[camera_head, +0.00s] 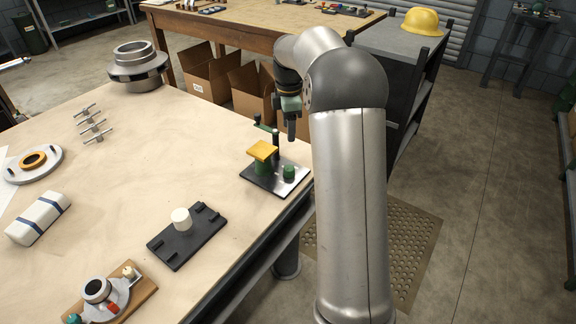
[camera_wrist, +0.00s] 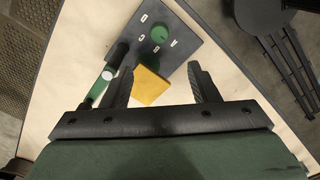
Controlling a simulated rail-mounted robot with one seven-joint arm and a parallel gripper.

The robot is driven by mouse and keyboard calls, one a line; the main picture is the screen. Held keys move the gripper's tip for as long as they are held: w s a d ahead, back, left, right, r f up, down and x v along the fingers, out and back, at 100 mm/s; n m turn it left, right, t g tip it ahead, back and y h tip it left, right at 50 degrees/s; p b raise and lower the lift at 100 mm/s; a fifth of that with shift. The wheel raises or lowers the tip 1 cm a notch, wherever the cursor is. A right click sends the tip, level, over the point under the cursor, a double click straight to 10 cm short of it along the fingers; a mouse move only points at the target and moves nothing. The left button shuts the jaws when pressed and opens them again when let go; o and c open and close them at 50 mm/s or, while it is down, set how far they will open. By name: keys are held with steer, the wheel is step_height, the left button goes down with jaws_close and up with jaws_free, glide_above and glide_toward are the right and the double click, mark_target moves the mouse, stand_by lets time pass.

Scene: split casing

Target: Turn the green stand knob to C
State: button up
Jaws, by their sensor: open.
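The green stand knob (camera_head: 289,172) is a small round knob on the dark base plate (camera_head: 246,178) near the table's right edge. In the wrist view the knob (camera_wrist: 160,34) is ringed by white letters, among them A, C and D. I cannot tell which letter it points at. The yellow-topped green stand (camera_head: 262,151) is beside it, and its yellow top (camera_wrist: 151,88) shows between my fingers in the wrist view. My gripper (camera_head: 291,133) is open and empty, above the plate and apart from the knob. Its fingers (camera_wrist: 160,75) show in the wrist view.
A dark post with a green arm (camera_head: 267,127) rises behind the yellow top; the green arm (camera_wrist: 103,82) lies close to my left finger in the wrist view. A black plate with a white cylinder (camera_head: 181,220) stands front left. The table between is clear.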

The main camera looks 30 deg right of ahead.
mark_target(289, 168)
step_height(289, 168, down, 15)
steer(key=shift+f+p, duration=0.2)
steer(key=shift+p, duration=0.2)
steer(key=shift+d, duration=0.1)
steer(key=c, duration=1)
